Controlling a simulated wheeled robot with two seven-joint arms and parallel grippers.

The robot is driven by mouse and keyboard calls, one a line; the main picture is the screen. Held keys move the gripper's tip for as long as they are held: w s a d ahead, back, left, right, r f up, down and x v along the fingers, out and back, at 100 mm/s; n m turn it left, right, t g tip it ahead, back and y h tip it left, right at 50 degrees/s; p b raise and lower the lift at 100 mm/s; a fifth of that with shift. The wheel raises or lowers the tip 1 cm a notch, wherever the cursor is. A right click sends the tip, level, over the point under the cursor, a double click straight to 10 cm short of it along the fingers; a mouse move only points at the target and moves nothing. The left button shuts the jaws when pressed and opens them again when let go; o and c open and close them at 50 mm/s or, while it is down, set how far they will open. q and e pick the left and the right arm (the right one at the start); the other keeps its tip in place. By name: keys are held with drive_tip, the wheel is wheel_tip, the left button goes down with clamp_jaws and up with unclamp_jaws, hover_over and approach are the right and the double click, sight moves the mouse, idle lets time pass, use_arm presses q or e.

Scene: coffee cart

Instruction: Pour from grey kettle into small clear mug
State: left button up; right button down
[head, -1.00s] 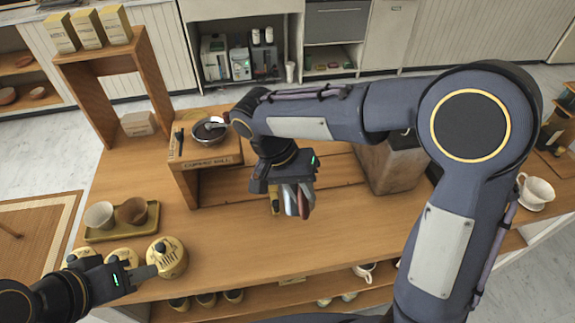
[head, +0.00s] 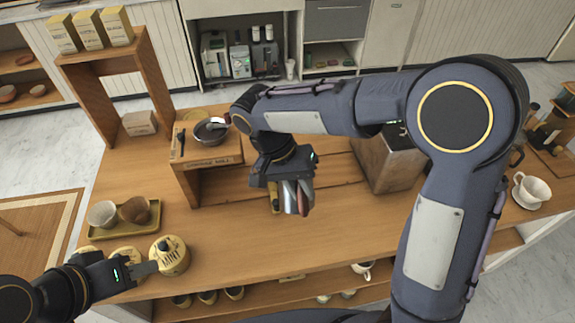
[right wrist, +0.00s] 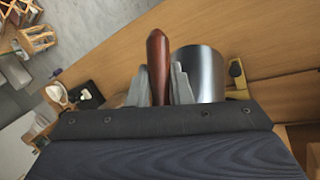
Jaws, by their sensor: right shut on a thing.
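The grey kettle (right wrist: 200,75) is a shiny metal vessel with a red-brown handle. My right gripper (right wrist: 159,85) is shut on that handle. In the head view my right gripper (head: 290,185) is over the middle of the counter, and the kettle (head: 291,199) hangs below it, mostly hidden by the gripper. I cannot pick out the small clear mug in either view. My left gripper (head: 148,269) is at the lower left, beside a yellow canister (head: 170,256); I cannot tell whether its fingers are apart.
A wooden stand (head: 215,162) with a metal bowl (head: 211,131) is left of the kettle. A tray (head: 110,234) with two cups lies at the left. A large box (head: 388,160) stands behind my right arm. A white cup (head: 531,189) stands far right. The front middle counter is clear.

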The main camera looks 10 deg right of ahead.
drive_tip(key=shift+r, duration=0.1)
drive_tip(key=shift+w+r+p, duration=0.15)
drive_tip(key=shift+r+p, duration=0.15)
drive_tip(key=shift+p, duration=0.5)
drive_tip(key=shift+r, duration=0.1)
drive_tip(key=shift+w+r+g+p, duration=0.25)
drive_tip(key=shift+r+g+p, duration=0.3)
drive_tip(key=shift+g, duration=0.05)
drive_tip(key=shift+f, duration=0.1)
idle(2.0)
drive_tip(key=shift+s+f+t+b, duration=0.25)
drive_tip(key=shift+f+b, duration=0.2)
drive_tip(key=shift+b, duration=0.4)
drive_tip(key=shift+s+f+t+b, duration=0.1)
drive_tip(key=shift+f+t+b, duration=0.3)
drive_tip(key=shift+b, duration=0.4)
drive_tip(key=shift+w+r+g+p, duration=0.15)
drive_tip(key=shift+r+g+p, duration=0.15)
drive_tip(key=shift+p, duration=0.55)
